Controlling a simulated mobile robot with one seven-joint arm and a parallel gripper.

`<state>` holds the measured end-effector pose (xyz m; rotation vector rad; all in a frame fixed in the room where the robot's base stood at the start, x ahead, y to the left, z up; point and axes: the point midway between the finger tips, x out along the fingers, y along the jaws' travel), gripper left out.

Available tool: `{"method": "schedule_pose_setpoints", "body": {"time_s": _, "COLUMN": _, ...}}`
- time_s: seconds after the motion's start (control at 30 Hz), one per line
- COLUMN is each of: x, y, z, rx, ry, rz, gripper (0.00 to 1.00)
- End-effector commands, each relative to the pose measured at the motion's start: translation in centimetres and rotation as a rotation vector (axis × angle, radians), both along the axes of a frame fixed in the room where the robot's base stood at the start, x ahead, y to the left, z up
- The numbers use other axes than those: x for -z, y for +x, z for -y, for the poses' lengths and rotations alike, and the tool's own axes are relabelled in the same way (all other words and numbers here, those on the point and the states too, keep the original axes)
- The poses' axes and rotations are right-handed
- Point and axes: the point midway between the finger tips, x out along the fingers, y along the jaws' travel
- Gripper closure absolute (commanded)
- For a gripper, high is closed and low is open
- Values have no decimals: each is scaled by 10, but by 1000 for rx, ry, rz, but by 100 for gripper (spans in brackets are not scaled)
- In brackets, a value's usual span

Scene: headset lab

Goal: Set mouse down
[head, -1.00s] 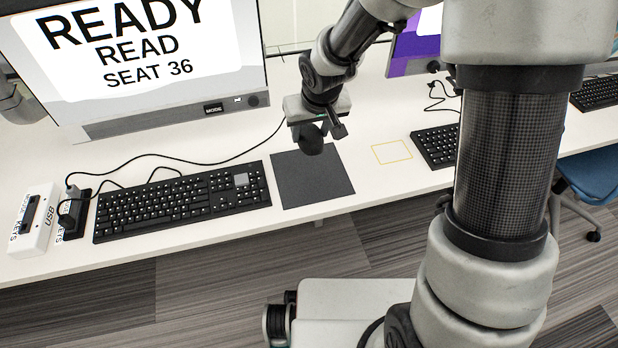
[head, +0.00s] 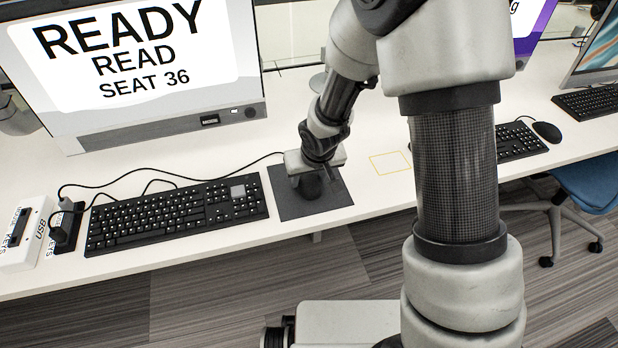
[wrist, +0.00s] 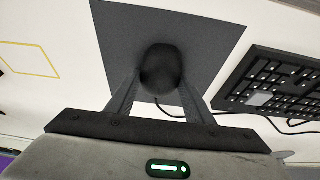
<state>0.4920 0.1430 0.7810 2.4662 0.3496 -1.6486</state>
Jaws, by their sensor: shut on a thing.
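A dark mouse (head: 309,187) is between the fingers of my gripper (head: 305,180), over the dark grey mouse pad (head: 335,201) right of the keyboard. In the wrist view, my gripper (wrist: 160,98) is shut on the mouse (wrist: 161,66), whose rounded black body shows past the fingertips. The pad (wrist: 205,35) fills the area behind it. The mouse is at or very close to the pad surface; I cannot tell whether it touches. A cable runs from the mouse area toward the left.
A black keyboard (head: 175,213) lies left of the pad, below a monitor (head: 140,70) reading "READY". A yellow outlined square (head: 390,163) marks bare desk right of the pad. Another mouse (head: 546,132) lies farther right.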

Motion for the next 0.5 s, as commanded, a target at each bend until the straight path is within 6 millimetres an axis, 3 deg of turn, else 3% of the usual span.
{"method": "schedule_pose_setpoints", "body": {"time_s": 0.27, "x": 3, "y": 1, "z": 0, "rx": 1, "ry": 1, "rz": 1, "gripper": 76}}
{"method": "schedule_pose_setpoints", "body": {"time_s": 0.3, "x": 2, "y": 0, "z": 0, "rx": 1, "ry": 1, "rz": 1, "gripper": 48}}
{"method": "schedule_pose_setpoints", "body": {"time_s": 0.4, "x": 2, "y": 0, "z": 0, "rx": 1, "ry": 1, "rz": 1, "gripper": 34}}
{"method": "schedule_pose_setpoints", "body": {"time_s": 0.5, "x": 2, "y": 0, "z": 0, "rx": 1, "ry": 1, "rz": 1, "gripper": 34}}
